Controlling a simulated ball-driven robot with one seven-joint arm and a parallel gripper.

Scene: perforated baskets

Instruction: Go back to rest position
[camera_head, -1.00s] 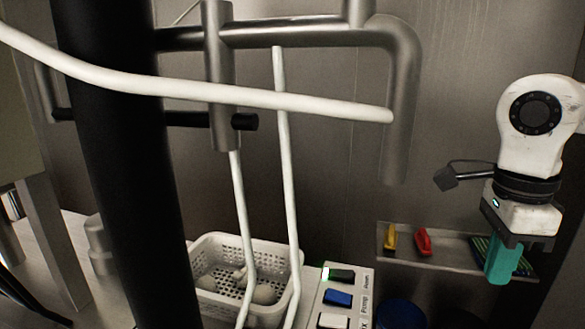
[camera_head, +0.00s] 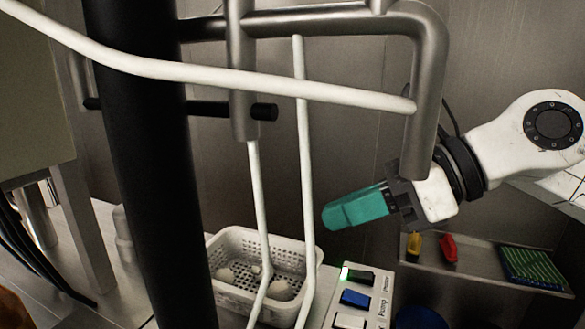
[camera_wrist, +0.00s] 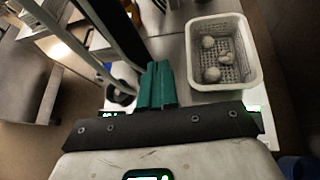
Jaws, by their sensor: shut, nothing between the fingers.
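My gripper (camera_head: 345,213) has teal fingers and is shut with nothing between them. In the head view it points left, in the air above and to the right of the white basket. The fingers also show in the wrist view (camera_wrist: 157,86), pressed together, with the basket (camera_wrist: 255,75) to their right. My white arm comes in from the right edge of the head view.
The perforated white basket (camera_head: 222,246) holds several pale round items. A panel with coloured switches (camera_head: 355,298) stands right of it. A shelf (camera_head: 480,268) at right holds yellow and red items and a green-striped block. Grey metal pipes and white tubes (camera_head: 305,170) rise near my gripper.

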